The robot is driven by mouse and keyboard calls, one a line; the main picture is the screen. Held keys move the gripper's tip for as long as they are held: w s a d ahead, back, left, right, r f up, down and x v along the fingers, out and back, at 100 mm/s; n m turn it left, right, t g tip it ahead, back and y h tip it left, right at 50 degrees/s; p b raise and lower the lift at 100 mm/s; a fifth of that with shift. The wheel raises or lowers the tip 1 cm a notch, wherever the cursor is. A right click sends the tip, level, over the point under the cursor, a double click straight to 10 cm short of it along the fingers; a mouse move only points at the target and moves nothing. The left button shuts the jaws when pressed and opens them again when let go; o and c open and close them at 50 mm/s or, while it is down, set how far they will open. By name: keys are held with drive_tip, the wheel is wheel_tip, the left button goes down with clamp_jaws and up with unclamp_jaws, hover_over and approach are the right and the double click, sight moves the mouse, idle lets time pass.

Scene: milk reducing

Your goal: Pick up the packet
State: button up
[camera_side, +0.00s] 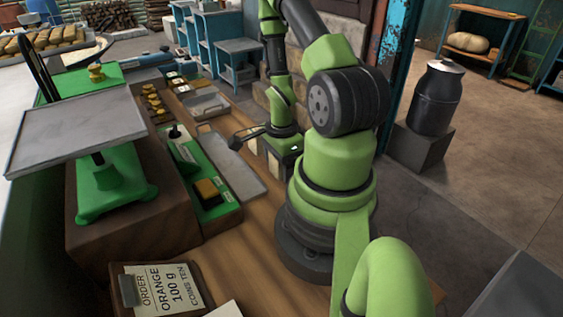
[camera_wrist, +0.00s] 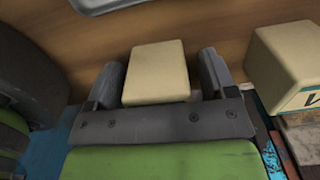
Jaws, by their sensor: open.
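In the wrist view a plain cream packet (camera_wrist: 158,70) sits between the two fingers of my gripper (camera_wrist: 160,75). The fingers are open, with a narrow gap on each side of the packet. A second cream packet (camera_wrist: 283,55), with part of a dark printed letter, stands to the right, outside the fingers. In the side view my gripper (camera_side: 284,146) is low at the far side of the wooden bench, right of a metal tray. Pale packet surfaces show just below it, partly hidden by my gripper and arm.
A long metal tray (camera_side: 232,168) lies left of my gripper. A green scale with a broad grey plate (camera_side: 88,122) stands on a wooden block at the left. An order card (camera_side: 158,290) lies in front. A milk churn (camera_side: 436,95) stands at the right.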

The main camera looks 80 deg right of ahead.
drive_tip(key=c, duration=1)
drive_tip(key=shift+r, duration=0.1)
drive_tip(key=shift+c, duration=0.2)
wheel_tip(320, 180, up, 10)
drive_tip(key=shift+w+f, duration=0.1)
